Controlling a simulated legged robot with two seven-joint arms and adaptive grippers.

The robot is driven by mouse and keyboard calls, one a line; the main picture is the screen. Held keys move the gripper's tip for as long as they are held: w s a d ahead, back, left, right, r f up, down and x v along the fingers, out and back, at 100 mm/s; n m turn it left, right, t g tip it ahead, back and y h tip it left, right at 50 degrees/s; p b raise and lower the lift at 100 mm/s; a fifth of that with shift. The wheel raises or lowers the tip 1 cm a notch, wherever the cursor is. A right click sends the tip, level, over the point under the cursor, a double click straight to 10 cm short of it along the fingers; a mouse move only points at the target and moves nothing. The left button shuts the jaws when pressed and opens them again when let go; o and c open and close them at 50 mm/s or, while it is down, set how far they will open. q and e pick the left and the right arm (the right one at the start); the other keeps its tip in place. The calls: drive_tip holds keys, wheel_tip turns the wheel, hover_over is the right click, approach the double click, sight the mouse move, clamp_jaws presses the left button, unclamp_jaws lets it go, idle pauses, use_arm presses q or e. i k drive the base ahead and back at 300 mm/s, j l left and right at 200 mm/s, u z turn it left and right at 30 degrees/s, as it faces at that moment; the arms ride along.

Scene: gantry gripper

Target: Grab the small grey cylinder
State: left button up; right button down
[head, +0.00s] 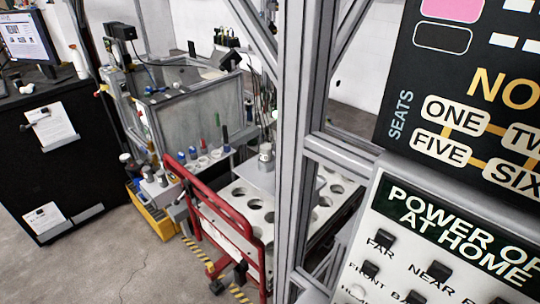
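A small grey cylinder (265,154) stands upright near the middle of the head view, at the far edge of a light grey plate with round holes (246,192). It is small in the picture, and its lower part is hard to make out. A grey metal frame post (294,150) rises just to its right and nearer to me. Neither of my grippers shows in the head view.
A red cart rail (193,197) runs along the plate's left side. A black-and-white control panel (440,250) fills the right. A yellow bin (151,212) sits on the floor left of the cart. A black cabinet (60,160) stands left; the concrete floor at lower left is clear.

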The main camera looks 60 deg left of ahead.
sight(266, 152)
drive_tip(key=l+u, duration=0.1)
drive_tip(key=u, duration=0.75)
drive_tip(key=k+l+u, duration=0.1)
drive_tip(key=u, duration=0.8)
drive_tip(key=k+u, duration=0.1)
drive_tip(key=u, duration=0.3)
drive_tip(key=i+j+z, duration=0.15)
drive_tip(key=z, duration=0.9)
drive_tip(key=j+z, duration=0.45)
drive_tip(key=j, duration=0.6)
drive_tip(key=j+z, duration=0.5)
drive_tip(key=j, duration=0.6)
